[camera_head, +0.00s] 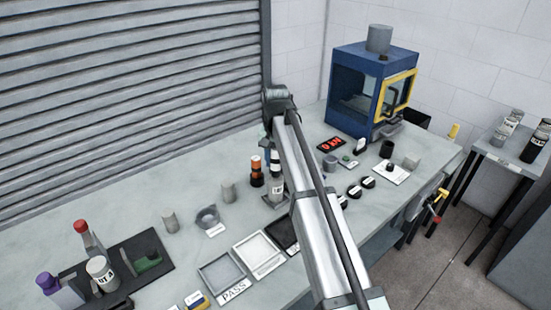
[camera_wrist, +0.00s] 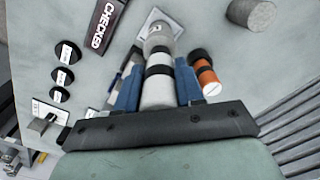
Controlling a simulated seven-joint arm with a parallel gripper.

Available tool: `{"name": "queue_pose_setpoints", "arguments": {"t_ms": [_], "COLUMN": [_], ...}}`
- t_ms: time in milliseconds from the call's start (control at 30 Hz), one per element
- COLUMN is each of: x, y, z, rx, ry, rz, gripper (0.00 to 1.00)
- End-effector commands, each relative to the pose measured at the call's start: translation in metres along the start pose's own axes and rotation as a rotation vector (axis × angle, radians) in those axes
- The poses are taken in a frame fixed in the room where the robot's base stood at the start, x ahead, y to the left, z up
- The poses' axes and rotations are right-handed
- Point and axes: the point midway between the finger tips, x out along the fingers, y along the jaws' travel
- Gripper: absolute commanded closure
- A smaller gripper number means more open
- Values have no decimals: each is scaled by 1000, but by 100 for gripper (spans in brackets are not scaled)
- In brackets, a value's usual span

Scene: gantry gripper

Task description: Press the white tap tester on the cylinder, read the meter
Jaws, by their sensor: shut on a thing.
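My gripper (camera_wrist: 156,88) is shut on the white tap tester (camera_wrist: 158,90), a pale round body with black bands between the blue fingers. The tester points down at a grey cylinder (camera_wrist: 160,38) with a label, standing on a white plate (camera_wrist: 153,17). The cylinder also shows below my gripper in the head view (camera_head: 277,187). The tester overlaps the cylinder in the wrist view, and I cannot tell whether they touch. A red display (camera_head: 331,144) on the bench seems to read 0 kN.
An orange tool with black bands (camera_wrist: 205,74) stands close beside the gripper. A grey tray (camera_head: 221,274), a white tray (camera_head: 258,253) and a black CHECKED tray (camera_wrist: 103,22) lie in front. A blue machine (camera_head: 358,90) stands at the back.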

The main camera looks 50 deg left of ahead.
Motion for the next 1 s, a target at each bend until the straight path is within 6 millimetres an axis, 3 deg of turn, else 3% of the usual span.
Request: {"name": "queue_pose_setpoints", "arguments": {"t_ms": [1000], "x": [9], "y": [0], "z": [0], "rx": [0], "ry": [0], "rz": [0], "gripper": [93]}}
